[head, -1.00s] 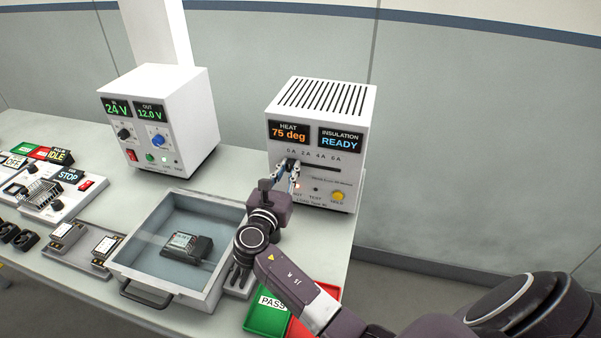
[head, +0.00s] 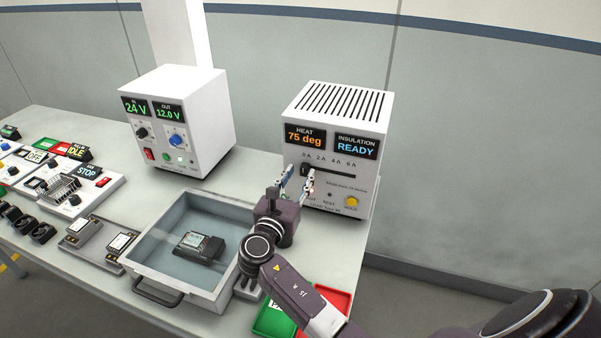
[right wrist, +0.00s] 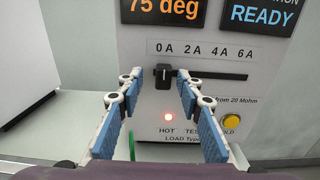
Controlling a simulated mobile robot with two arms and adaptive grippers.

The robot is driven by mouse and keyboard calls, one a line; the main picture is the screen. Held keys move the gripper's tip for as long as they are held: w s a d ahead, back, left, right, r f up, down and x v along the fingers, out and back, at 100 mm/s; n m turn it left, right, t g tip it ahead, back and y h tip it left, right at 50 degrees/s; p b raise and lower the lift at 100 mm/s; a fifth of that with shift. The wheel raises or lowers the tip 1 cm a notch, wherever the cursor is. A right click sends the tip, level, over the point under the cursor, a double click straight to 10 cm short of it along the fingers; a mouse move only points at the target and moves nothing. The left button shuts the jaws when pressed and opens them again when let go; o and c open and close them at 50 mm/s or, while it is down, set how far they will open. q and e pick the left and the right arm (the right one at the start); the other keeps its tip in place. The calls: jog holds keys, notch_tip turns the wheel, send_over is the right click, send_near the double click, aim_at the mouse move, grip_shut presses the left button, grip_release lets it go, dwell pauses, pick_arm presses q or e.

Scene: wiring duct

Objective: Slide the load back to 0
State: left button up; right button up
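The load tester (head: 331,150) is a white box with a horizontal slider slot marked 0A, 2A, 4A and 6A. Its dark slider knob (right wrist: 163,76) stands at the left end of the slot, under the 0A mark in the right wrist view. My right gripper (head: 298,180) is open in front of the panel; in the right wrist view its blue-padded fingers (right wrist: 157,80) stand apart on either side of the knob, with gaps to it. The display reads HEAT 75 deg and INSULATION READY. My left gripper is not in view.
A power supply (head: 180,120) stands to the left. A grey open tray (head: 150,263) holding a dark module (head: 199,247) and a green bin (head: 270,318) lie in front.

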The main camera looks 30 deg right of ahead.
jog(key=v, duration=1)
jog(key=shift+a, duration=0.2)
